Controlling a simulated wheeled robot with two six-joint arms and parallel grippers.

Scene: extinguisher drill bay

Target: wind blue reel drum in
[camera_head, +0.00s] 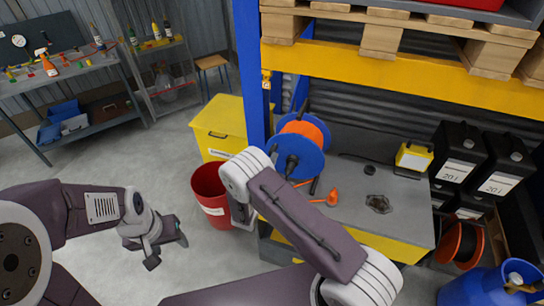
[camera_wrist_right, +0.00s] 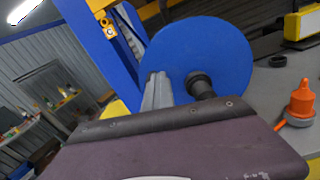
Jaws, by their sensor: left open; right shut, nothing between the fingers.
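The reel has a blue drum disc (camera_head: 296,157) with orange hose behind it, at the back of the grey bench beside the blue post. A black crank handle (camera_head: 291,163) sticks out from its face. The disc (camera_wrist_right: 212,58) and handle (camera_wrist_right: 201,86) also show in the right wrist view. My right gripper (camera_wrist_right: 157,90) is shut and empty, in front of the disc's left edge and apart from the handle; in the head view my right forearm mostly hides it. My left gripper (camera_head: 167,250) is open and empty over the floor, far left of the reel.
A red bucket (camera_head: 208,196) and yellow bin (camera_head: 218,125) stand left of the bench. A yellow shelf beam (camera_head: 400,72) with pallets runs above. Black canisters (camera_head: 459,152) stand at right.

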